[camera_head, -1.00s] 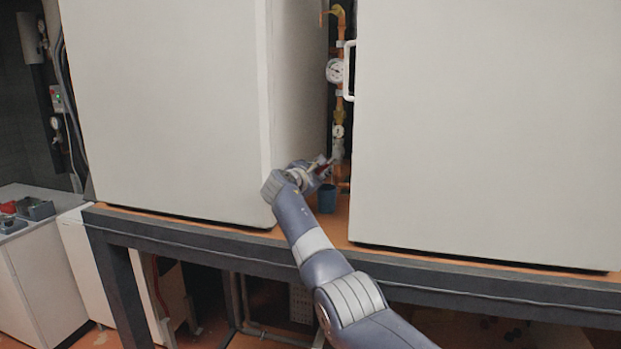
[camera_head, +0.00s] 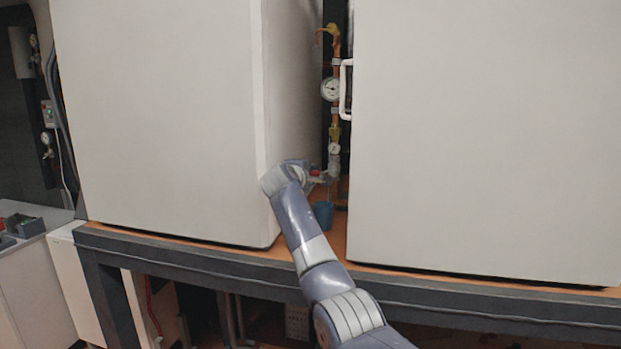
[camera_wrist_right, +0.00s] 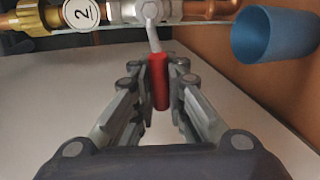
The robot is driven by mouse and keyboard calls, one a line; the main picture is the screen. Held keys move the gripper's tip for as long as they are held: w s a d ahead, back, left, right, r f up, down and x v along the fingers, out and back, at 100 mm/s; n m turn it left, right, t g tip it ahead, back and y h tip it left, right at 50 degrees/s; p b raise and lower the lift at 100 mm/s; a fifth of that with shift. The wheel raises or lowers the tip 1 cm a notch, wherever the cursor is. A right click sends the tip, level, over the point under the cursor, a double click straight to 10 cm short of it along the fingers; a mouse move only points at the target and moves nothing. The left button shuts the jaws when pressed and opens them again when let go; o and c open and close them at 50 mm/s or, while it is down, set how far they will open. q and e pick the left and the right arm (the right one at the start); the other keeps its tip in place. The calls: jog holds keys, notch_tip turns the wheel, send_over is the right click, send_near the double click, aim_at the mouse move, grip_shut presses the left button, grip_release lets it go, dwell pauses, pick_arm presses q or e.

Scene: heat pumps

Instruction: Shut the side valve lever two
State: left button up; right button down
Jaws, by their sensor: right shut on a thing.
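The side valve lever two has a red handle (camera_wrist_right: 159,82) on a pale metal stem, joined to a silver valve body (camera_wrist_right: 150,10). A round tag with a "2" (camera_wrist_right: 81,14) sits beside that body in the right wrist view. My right gripper (camera_wrist_right: 158,72) is shut on the red handle, with a finger on each side of it. In the head view my right gripper (camera_head: 318,177) reaches into the gap between the two white cabinets, and a bit of red shows at it. My left gripper is not in view.
A blue cup (camera_head: 323,214) stands below the copper pipe (camera_head: 335,125), and it shows near the valve in the wrist view (camera_wrist_right: 268,35). A left white cabinet (camera_head: 165,120) and a right white cabinet (camera_head: 480,140) bound the narrow gap. A gauge (camera_head: 331,89) sits above.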

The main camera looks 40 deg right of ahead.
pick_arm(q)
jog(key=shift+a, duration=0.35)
pick_arm(e)
jog(key=shift+f+m, duration=0.15)
jog(key=shift+m, duration=0.15)
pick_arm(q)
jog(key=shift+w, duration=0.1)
pick_arm(e)
jog(key=shift+a, duration=0.1)
jog(key=c, duration=1.8)
grip_release()
jog(key=shift+o, duration=1)
jog(key=shift+s+a+r, duration=0.1)
jog(key=shift+s+r, duration=0.05)
jog(key=shift+r, duration=0.15)
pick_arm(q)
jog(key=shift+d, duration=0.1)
pick_arm(e)
jog(key=shift+a, duration=0.1)
jog(key=v, duration=1.1)
jog(key=shift+s+a, duration=0.2)
jog(key=shift+s, duration=0.15)
